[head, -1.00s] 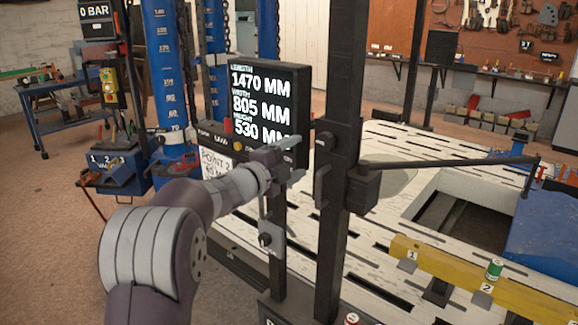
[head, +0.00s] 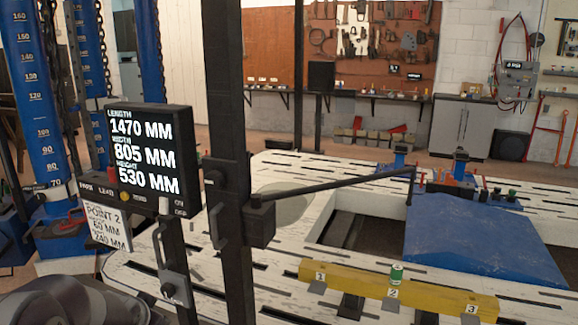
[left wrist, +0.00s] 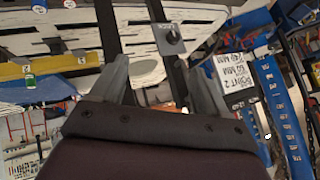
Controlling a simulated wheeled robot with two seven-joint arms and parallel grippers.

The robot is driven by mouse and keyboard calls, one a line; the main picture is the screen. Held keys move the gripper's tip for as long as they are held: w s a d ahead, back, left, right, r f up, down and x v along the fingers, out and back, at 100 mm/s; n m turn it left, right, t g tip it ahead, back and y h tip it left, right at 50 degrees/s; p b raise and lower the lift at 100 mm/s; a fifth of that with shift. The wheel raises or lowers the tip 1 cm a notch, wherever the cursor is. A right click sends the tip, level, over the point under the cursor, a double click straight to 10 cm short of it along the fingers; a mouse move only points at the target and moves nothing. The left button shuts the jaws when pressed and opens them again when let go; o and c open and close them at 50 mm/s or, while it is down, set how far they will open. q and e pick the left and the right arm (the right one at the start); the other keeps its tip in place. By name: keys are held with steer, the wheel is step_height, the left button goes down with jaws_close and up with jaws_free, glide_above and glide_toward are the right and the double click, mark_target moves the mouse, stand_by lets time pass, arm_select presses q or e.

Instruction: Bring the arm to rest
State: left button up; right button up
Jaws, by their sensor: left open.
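My left gripper (left wrist: 150,75) shows in the left wrist view with its two fingers spread and nothing between them. In the head view only a blurred grey part of my left arm shows at the bottom left; its gripper is out of that frame. A black post (head: 232,150) carries a thin black measuring arm (head: 340,183) that reaches right over the white bench, its end by the blue panel (head: 480,240). A display (head: 145,150) reads length 1470, width 805 and height 530 MM. My right gripper is in neither view.
A yellow bar (head: 340,277) numbered 1, 2 and 3 lies across the bench (head: 270,170), with a green can (head: 397,273) near 2. A metal handle bracket (head: 172,270) stands below the display. Blue scaled columns (head: 30,95) rise at left.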

arm_select(q)
steer(key=s+d+f+n+g+h, duration=0.1)
steer(key=s+d+f+g, duration=0.2)
steer(key=s, duration=0.4)
steer(key=s+d+f+n+g, duration=0.2)
steer(key=s+d, duration=0.2)
steer(key=s, duration=0.2)
steer(key=s+d+f+n+g+h, duration=0.1)
steer(key=s+d+f+g, duration=0.2)
steer(key=s, duration=0.4)
step_height(320, 180, up, 12)
steer(key=d+p, duration=0.2)
steer(key=p, duration=1)
steer(key=shift+s+d+r+m+t, duration=0.2)
steer(key=shift+d+r+m+t, duration=0.1)
steer(key=shift+d+t, duration=0.1)
